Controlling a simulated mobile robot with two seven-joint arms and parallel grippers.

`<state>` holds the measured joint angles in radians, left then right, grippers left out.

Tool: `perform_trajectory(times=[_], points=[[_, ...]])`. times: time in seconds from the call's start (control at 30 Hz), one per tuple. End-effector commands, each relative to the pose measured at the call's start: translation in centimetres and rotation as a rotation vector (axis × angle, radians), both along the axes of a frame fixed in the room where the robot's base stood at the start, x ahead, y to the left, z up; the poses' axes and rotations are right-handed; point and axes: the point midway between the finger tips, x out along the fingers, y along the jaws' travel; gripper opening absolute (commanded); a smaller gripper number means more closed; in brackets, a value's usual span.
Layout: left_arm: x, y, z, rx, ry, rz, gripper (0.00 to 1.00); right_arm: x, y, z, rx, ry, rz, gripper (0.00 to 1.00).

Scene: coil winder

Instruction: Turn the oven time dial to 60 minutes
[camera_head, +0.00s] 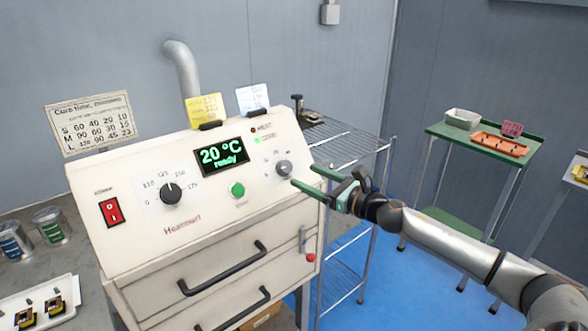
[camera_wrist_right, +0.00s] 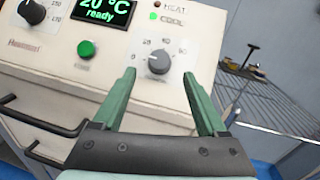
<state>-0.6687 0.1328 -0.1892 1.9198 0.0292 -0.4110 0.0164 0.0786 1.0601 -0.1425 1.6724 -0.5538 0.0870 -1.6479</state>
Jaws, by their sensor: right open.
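The oven (camera_head: 180,225) is a cream cabinet with a sloped control panel. Its time dial, a grey knob (camera_head: 284,168), sits at the right of the panel and also shows in the right wrist view (camera_wrist_right: 159,61). My right gripper (camera_head: 306,179) has green fingers, open and empty, just to the lower right of the dial. In the right wrist view the open fingers (camera_wrist_right: 158,88) point toward the dial, one to each side below it, apart from it. My left gripper is not in view.
A black temperature knob (camera_head: 170,193), red switch (camera_head: 111,211), green button (camera_head: 237,190) and display reading 20 °C ready (camera_head: 221,156) share the panel. Black drawer handles (camera_head: 222,268) protrude below. A wire rack (camera_head: 345,140) stands right of the oven. A time chart (camera_head: 91,122) stands behind.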

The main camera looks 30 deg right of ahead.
Motion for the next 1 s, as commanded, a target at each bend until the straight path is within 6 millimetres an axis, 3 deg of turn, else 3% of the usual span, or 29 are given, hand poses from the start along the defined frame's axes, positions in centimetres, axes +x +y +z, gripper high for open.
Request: perform_trajectory(times=[0.5, 0.93, 1.0], points=[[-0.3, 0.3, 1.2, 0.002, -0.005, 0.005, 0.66, 4.7, 1.2, 0.1, 0.002, 0.0, 0.0, 0.75], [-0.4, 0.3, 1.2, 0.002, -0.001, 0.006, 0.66, 5.2, 1.4, 0.0, 0.0, 0.0, 0.001, 0.75], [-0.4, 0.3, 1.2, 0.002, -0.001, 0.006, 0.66, 5.2, 1.3, 0.0, 0.0, 0.0, 0.001, 0.67]])
